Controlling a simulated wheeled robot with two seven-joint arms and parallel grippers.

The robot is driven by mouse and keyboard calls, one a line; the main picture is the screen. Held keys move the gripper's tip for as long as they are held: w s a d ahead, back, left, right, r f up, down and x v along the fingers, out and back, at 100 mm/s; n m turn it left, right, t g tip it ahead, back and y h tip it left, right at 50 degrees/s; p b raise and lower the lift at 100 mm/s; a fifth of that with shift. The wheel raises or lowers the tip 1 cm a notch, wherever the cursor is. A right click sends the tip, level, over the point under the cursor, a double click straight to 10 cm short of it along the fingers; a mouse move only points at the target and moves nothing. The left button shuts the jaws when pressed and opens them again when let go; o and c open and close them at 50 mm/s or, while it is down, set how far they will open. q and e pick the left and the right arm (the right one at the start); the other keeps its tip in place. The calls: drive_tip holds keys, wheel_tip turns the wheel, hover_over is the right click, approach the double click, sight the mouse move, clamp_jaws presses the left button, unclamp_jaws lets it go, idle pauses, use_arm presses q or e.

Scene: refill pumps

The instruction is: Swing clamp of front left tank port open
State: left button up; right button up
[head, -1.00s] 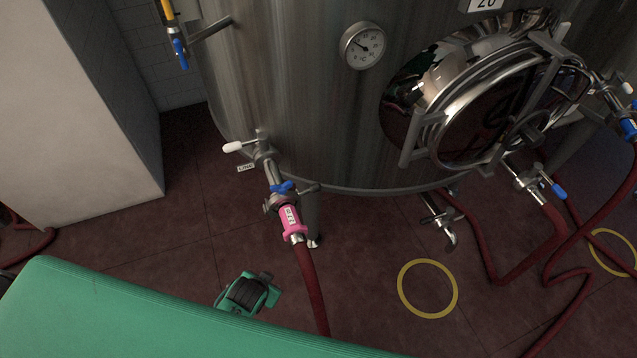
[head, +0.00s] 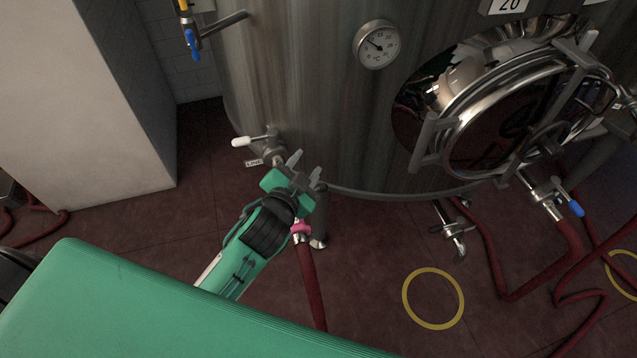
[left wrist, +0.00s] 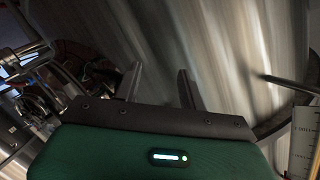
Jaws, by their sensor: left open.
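The front left tank port (head: 268,147) sticks out low on the steel tank (head: 300,90), with a white-handled valve (head: 245,141) and a small label (head: 254,162). My left gripper (head: 304,166) is open and empty in front of the port's hose end. It hides the clamp and most of the pink hose coupling (head: 301,229). A red hose (head: 311,285) hangs down from the coupling. In the left wrist view the two fingers (left wrist: 158,85) stand apart with the steel tank wall (left wrist: 160,40) beyond them. My right gripper does not show.
A round manway door (head: 500,125) and a second port with a blue handle (head: 570,205) are to the right. A drain elbow (head: 452,238) sticks out below the tank. A white wall block (head: 90,110) stands at left. Red hoses lie on the floor at right.

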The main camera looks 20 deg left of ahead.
use_arm(q)
drive_tip(key=w+d+r+m+t+h, duration=0.3)
drive_tip(key=w+d+r+m+h, duration=0.1)
drive_tip(key=d+r+m+h, duration=0.8)
drive_tip(key=s+d+r+m+g+h, duration=0.1)
drive_tip(key=d+r+m+g+h, duration=0.35)
drive_tip(key=m, duration=0.65)
drive_tip(key=m+g+y, duration=1.6)
drive_tip(key=m, duration=0.1)
approach(318, 187)
drive_tip(key=f, duration=0.2)
drive_tip(key=f+p, duration=0.1)
drive_tip(key=f, duration=0.2)
drive_tip(key=s+d+f+p, duration=0.1)
drive_tip(key=f, duration=0.2)
drive_tip(key=shift+s+f, duration=0.1)
drive_tip(key=shift+f, duration=0.4)
clamp_jaws()
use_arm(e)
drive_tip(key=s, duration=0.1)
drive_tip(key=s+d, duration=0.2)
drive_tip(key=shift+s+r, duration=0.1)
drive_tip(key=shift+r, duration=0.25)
